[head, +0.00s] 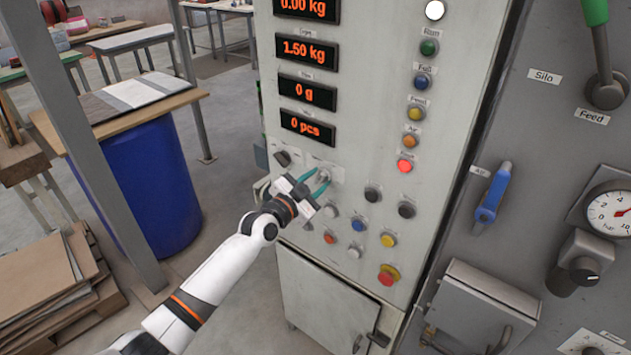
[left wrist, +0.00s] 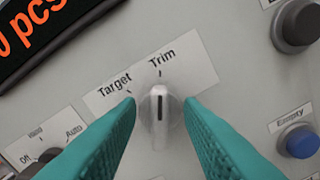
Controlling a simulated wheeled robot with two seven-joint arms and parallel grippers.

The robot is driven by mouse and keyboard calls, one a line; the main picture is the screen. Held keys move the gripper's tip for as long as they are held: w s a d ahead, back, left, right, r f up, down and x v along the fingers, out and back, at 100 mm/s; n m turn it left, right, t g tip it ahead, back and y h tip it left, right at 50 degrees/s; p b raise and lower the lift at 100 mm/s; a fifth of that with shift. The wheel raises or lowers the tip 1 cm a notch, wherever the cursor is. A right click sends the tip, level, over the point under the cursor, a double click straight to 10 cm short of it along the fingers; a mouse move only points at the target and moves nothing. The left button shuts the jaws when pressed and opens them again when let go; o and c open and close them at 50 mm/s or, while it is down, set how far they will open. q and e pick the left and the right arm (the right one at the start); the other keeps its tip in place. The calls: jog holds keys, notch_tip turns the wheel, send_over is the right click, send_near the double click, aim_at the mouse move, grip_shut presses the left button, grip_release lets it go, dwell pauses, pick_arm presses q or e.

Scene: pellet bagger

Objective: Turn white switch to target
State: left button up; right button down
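The white switch (left wrist: 160,118) sits on the grey panel under a label plate (left wrist: 150,75) reading "Target" on the left and "Trim" on the right. Its black line points straight up in the left wrist view, at the Trim mark. In the head view the switch (head: 323,175) is small and partly hidden by my gripper. My left gripper (head: 320,181) has its teal fingers apart, one on each side of the switch. A narrow gap shows between each fingertip and the knob in the left wrist view. My right gripper is not in view.
An Off/Hand/Auto selector (left wrist: 45,158) lies lower left of the switch. A black button (left wrist: 298,25) and a blue "Empty" button (left wrist: 298,142) lie to the right. In the head view, a red emergency button (head: 388,275) sits lower, and digital displays (head: 307,92) sit above.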

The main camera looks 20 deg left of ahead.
pick_arm(q)
grip_shut()
jog(key=shift+n, duration=0.4)
jog(key=shift+n+b, duration=0.4)
jog(key=shift+n, duration=0.5)
jog(key=n, duration=0.3)
jog(key=shift+a+n+b, duration=0.1)
jog(key=shift+n+b, duration=0.2)
jog(key=n, duration=0.5)
jog(key=shift+a+n, duration=0.15)
jog(key=shift+n, duration=0.15)
